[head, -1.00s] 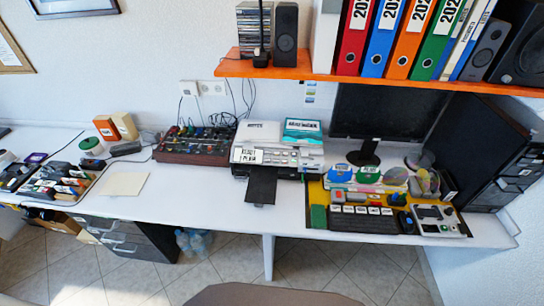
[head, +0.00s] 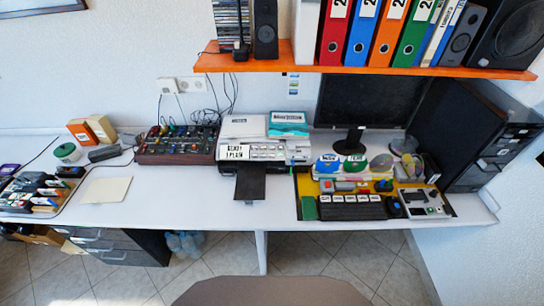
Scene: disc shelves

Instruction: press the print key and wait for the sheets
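The printer (head: 265,151) stands on the white desk near the middle, below the orange shelf. Its front panel carries several small keys and a white label (head: 234,153) with black lettering; which one is the print key is too small to tell. A black output tray (head: 250,183) sticks out of its front toward the desk edge, and I see no sheets on it. A pale flat sheet or pad (head: 107,190) lies on the desk to the left. Neither of my grippers is in the head view.
A mixer-like box with knobs (head: 178,145) is left of the printer. A keyboard (head: 351,208), mouse and desk organiser sit to the right, before the monitor (head: 366,101). The orange shelf (head: 300,67) overhangs the back. A rounded brown shape (head: 270,291) is in front.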

